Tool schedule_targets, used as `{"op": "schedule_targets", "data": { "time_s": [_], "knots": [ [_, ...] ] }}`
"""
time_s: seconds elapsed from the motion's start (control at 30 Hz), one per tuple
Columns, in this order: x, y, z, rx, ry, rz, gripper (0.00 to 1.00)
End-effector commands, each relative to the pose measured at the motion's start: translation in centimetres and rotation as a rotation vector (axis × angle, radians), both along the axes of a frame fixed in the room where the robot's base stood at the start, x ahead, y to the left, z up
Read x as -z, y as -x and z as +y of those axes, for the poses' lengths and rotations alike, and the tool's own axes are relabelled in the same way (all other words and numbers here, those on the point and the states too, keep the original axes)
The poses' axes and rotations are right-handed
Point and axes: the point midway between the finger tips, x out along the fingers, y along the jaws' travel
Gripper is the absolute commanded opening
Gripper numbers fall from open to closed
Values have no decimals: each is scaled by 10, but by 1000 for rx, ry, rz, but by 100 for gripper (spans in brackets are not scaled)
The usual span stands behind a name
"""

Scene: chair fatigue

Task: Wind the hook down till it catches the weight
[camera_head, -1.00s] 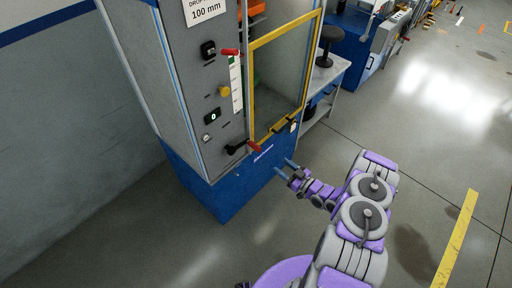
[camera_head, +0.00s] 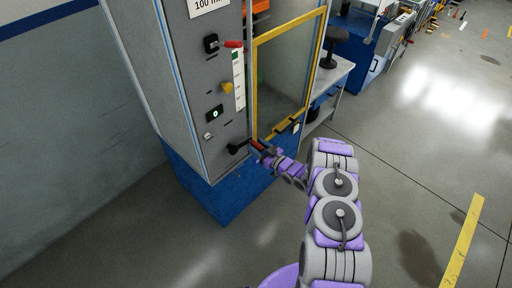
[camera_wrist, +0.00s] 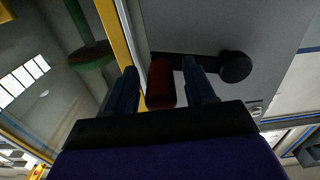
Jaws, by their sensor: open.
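The black crank (camera_head: 238,147) with its red handle sits low on the grey front panel of the test cabinet (camera_head: 190,75). My gripper (camera_head: 265,153) is at that handle. In the wrist view my gripper (camera_wrist: 161,85) is open, with the red handle (camera_wrist: 160,82) between its two blue fingers, which are not closed on it. The black hub (camera_wrist: 235,67) is right of the fingers. A green round disc on a post (camera_wrist: 92,54) shows behind the window; I cannot tell whether it is the weight. I cannot make out the hook.
The yellow window frame (camera_head: 254,85) stands right beside the crank. A bench with a black stool (camera_head: 333,45) is behind; open floor lies to the right.

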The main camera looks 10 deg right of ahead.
Motion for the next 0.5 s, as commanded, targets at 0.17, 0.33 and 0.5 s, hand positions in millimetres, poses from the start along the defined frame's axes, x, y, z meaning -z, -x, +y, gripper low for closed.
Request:
{"op": "schedule_targets", "data": {
  "time_s": [0.17, 0.33, 0.5],
  "knots": [
    [0, -8, 6, 0, 1, -1, 54],
    [0, -9, 7, 1, 1, 1, 54],
    [0, -9, 7, 1, 1, 1, 48]
  ]
}}
